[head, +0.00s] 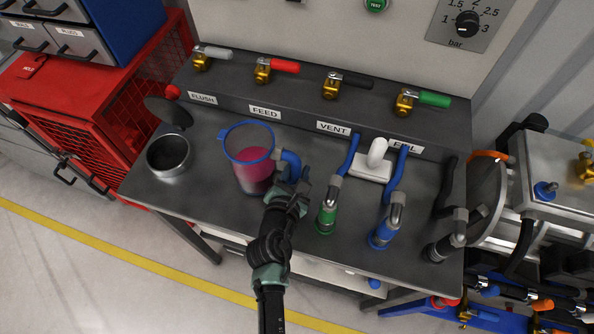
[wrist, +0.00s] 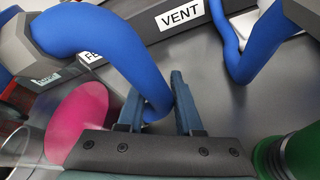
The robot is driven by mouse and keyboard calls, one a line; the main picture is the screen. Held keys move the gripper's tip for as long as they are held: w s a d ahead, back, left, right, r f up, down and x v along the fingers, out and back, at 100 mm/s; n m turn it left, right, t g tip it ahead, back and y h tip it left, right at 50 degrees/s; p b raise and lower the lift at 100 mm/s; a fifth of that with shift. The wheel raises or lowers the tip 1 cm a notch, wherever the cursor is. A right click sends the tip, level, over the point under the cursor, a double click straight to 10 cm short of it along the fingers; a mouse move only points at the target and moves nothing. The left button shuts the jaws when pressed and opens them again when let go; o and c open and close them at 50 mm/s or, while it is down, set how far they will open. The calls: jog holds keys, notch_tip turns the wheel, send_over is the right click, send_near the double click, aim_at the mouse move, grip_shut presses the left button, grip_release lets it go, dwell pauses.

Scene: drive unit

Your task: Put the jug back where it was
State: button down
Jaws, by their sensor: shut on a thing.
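The jug (head: 248,165) is clear, with a blue rim, a blue handle (head: 291,160) on its right side and pink liquid inside. It is upright at the middle-left of the dark bench top (head: 215,190), below the FEED label. I cannot tell whether its base touches the bench. My gripper (head: 292,182) is shut on the handle. In the wrist view the handle (wrist: 90,38) curves down between my two fingers (wrist: 158,104), and the pink liquid (wrist: 75,125) shows at the left. The front of the jug's lower right is partly hidden by my gripper.
A metal cup (head: 168,166) with a dark lid behind it stands left of the jug. Right of my gripper are a green-based hose fitting (head: 326,217), a blue-based one (head: 383,234) and a white fixture (head: 371,168). A valve ledge (head: 300,110) runs behind.

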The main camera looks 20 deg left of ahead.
jog(key=shift+w+a+f, duration=0.1)
jog(key=shift+f, duration=0.05)
jog(key=shift+f, duration=0.1)
jog(key=c, duration=0.6)
grip_release()
jog(key=shift+f, duration=0.1)
